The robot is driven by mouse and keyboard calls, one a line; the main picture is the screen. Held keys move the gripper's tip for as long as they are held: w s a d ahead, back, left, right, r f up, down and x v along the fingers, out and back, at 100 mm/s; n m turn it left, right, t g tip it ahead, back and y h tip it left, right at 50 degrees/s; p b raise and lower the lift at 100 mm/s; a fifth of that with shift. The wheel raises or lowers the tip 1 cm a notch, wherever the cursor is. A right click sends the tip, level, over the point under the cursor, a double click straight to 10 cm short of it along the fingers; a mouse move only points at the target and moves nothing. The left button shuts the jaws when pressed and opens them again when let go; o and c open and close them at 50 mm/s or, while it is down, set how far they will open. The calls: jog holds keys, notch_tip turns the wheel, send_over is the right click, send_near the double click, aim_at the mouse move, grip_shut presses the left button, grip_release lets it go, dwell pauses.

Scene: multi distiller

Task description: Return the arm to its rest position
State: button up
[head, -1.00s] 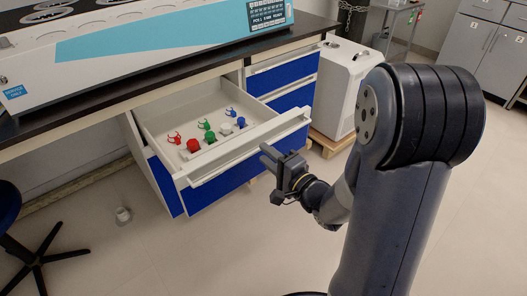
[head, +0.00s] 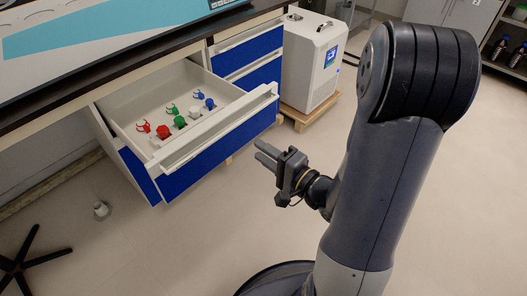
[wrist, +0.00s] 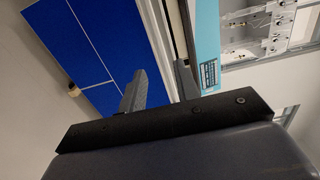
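My arm (head: 390,190) stands at the right of the head view, bent, with its forearm pointing left. My gripper (head: 262,152) is off the front right of the open drawer, apart from it, over bare floor. Its two fingers show with a gap between them in the wrist view (wrist: 161,70), and nothing is between them. The wrist view also shows the blue drawer fronts (wrist: 85,55) beyond the fingers.
The open drawer (head: 215,134) juts out from under the bench and holds red, green, white and blue items. A white machine (head: 311,65) on a wooden base stands behind the gripper. A dark chair base (head: 22,262) is at lower left.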

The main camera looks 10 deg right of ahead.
aim_at(231, 130)
jog(key=shift+w, duration=0.1)
jog(key=b+x, duration=0.2)
jog(key=x, duration=0.8)
jog(key=shift+w+a, duration=0.25)
jog(key=shift+r, duration=0.1)
